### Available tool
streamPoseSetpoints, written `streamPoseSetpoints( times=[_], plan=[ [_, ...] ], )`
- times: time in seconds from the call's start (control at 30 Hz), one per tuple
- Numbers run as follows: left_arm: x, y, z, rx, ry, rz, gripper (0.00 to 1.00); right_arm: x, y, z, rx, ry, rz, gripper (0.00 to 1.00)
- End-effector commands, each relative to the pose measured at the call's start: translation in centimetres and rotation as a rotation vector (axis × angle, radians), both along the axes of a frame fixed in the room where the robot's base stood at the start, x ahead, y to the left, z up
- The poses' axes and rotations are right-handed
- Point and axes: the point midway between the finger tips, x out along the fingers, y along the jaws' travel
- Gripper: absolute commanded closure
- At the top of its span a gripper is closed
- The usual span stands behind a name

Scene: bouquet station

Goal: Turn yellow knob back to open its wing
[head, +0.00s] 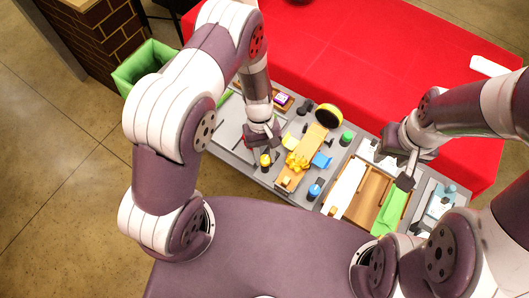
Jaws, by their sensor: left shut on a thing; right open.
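The yellow knob (265,159) stands on the grey station board (235,141), left of the wooden stand. My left gripper (264,147) reaches down to it from above and is shut on it; the fingertips are small and partly hidden. The yellow wing (290,141) sits at the left side of the wooden stand (316,137), close to a yellow flower-like piece (297,162).
A blue wing (321,160), blue knob (314,191) and green knob (347,138) are close by. A yellow-and-black disc (329,115) stands behind. A red table (360,65) lies beyond; a green bin (143,66) stands left.

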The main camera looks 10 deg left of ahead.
Motion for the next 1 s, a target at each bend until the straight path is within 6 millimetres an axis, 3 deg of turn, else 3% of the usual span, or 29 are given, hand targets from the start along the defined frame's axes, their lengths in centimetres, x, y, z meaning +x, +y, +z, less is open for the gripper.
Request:
streamPoseSetpoints(
  times=[0.1,0.13,0.2,0.57,1.0],
  plan=[
    [0.1,0.0,0.1,0.0,-0.001,0.001,0.97,0.0,0.0,0.0,0.0,0.0,0.0,0.57],
    [0.1,0.0,0.1,0.0,-0.001,0.001,0.6,0.0,0.0,0.0,0.0,0.0,0.0,0.57],
    [0.1,0.0,0.1,0.0,-0.001,0.0,0.42,0.0,0.0,0.0,0.0,0.0,0.0,0.57],
    [0.4,0.1,0.7,-0.001,-0.004,0.0,0.42,0.0,0.0,-0.3,0.0,0.0,0.0,0.57],
    [4.0,1.9,10.2,0.0,-0.004,0.001,0.42,0.0,0.0,-2.8,0.0,0.0,0.0,0.57]
  ],
)
